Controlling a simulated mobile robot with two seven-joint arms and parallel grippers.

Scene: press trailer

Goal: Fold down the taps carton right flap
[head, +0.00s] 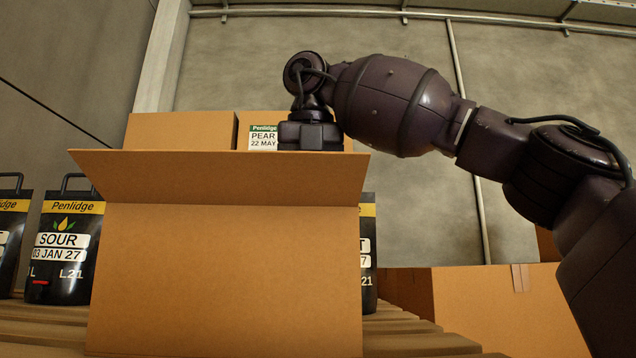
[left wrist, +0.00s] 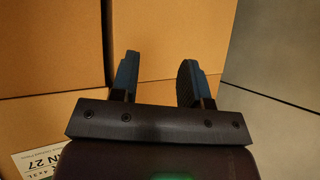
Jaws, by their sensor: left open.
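The large brown carton (head: 225,275) stands in the middle of the head view, with its front flap (head: 220,178) sticking out towards me. I cannot pick out its right flap in the head view. My right gripper (head: 310,135) is over the carton's back right part, its fingers hidden behind the front flap. My left gripper (left wrist: 160,75) shows only in the left wrist view, open and empty between its two fingers. Brown cardboard panels (left wrist: 175,35) are in front of and beside it; I cannot tell which carton or flap they belong to.
A brown carton with a Penlidge PEAR label (head: 263,138) stands behind. Black SOUR containers (head: 65,250) stand at the left and another (head: 368,250) is partly hidden at the right. Another brown carton (head: 500,310) is at the lower right. A slatted wooden surface (head: 410,340) lies below.

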